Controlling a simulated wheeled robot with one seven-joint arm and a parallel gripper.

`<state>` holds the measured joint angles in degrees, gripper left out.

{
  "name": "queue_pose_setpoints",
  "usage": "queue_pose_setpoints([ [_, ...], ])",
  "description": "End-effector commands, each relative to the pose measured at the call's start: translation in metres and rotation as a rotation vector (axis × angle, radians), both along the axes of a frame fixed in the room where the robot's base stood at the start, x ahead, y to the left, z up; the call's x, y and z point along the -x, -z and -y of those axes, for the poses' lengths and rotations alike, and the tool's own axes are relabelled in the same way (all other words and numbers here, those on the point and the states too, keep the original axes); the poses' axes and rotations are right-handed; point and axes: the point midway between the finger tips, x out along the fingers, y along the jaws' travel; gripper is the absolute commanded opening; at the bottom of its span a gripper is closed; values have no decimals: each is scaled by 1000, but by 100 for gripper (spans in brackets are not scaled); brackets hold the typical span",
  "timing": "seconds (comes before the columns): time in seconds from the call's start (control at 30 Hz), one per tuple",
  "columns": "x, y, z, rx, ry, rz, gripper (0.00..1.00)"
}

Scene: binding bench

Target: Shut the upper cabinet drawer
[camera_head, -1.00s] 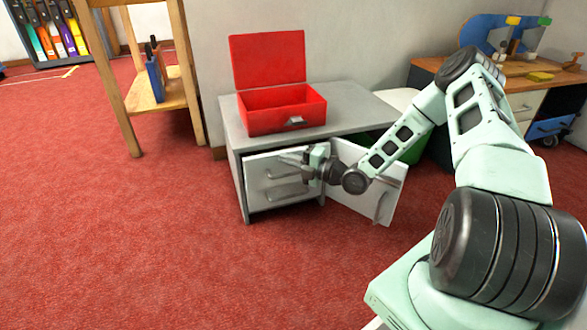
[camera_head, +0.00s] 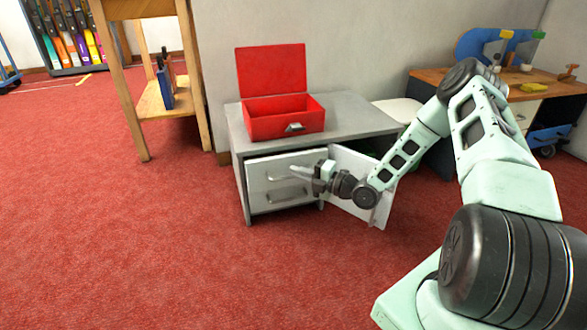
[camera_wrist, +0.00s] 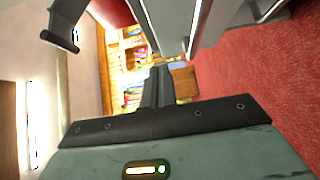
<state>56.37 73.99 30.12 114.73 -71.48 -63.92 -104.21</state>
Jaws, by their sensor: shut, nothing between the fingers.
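The grey cabinet (camera_head: 345,115) stands against the wall. Its upper drawer (camera_head: 262,170) has a white front with a bar handle and seems to stand slightly out from the body; the exact gap is hard to tell. The lower drawer (camera_head: 265,199) below looks about level with the frame. My gripper (camera_head: 297,171) is shut and empty, pointing left across the right part of the upper drawer front; contact cannot be told. In the wrist view my shut fingers (camera_wrist: 157,88) are beside pale cabinet panels (camera_wrist: 205,22).
An open red box (camera_head: 283,125) sits on the cabinet top. A white cabinet door (camera_head: 350,160) hangs open to the right, behind my wrist. A wooden stand (camera_head: 140,90) is at left and a workbench (camera_head: 535,90) at right. The red carpet in front is clear.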

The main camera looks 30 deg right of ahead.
Motion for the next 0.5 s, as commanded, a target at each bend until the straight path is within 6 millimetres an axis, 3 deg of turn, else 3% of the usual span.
queue_pose_setpoints([
  [0.5, 61, -2, 34, 0, 1, -1, 3],
])
